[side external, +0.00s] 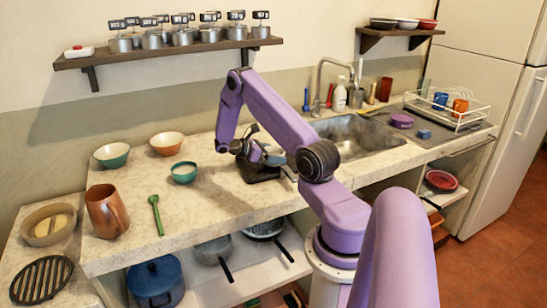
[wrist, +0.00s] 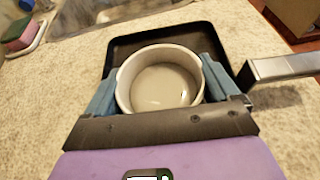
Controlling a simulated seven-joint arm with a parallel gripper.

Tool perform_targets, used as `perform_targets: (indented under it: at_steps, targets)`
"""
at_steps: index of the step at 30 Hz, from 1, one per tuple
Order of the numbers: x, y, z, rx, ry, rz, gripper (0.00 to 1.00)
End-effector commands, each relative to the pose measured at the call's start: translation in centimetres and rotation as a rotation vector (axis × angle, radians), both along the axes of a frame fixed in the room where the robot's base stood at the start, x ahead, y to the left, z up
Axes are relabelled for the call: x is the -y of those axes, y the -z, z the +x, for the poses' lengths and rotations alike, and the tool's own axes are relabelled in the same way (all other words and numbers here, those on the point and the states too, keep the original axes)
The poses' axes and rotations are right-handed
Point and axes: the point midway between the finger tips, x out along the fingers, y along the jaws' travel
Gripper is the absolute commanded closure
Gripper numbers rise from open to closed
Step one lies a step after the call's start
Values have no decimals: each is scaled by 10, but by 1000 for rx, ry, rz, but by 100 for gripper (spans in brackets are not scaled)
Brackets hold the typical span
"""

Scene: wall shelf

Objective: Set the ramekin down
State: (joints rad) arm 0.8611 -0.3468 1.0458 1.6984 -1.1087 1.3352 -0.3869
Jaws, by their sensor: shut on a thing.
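A white round ramekin (wrist: 160,101) sits between the two blue-grey fingers of my gripper (wrist: 161,84) in the wrist view. The fingers press its left and right walls, and it looks upright and empty. Below and behind it is a dark square pan (wrist: 128,44) with a metal handle to the right. In the side view my gripper (side external: 262,156) is low over the same black pan (side external: 262,176) on the counter. My gripper mostly hides the ramekin there. I cannot tell whether its base touches the pan.
The counter (side external: 205,222) is bare in front of the pan. The sink (side external: 350,135) is behind right; a wall shelf (side external: 170,51) hangs above.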

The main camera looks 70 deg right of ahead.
Motion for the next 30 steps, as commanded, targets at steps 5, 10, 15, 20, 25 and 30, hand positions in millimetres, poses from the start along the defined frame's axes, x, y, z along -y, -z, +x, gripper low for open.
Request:
perform_targets:
  at_steps: [5, 10, 15, 20, 25, 30]
  targets:
    - [0, 10, 0, 1, -1, -3, 49]
    - [0, 10, 0, 2, -1, -2, 49]
    - [0, 12, 0, 1, 0, -2, 49]
    - [0, 13, 0, 2, 0, -1, 0]
    - [0, 12, 0, 2, 0, -1, 0]
    - [-7, 5, 10, 3, -4, -2, 0]
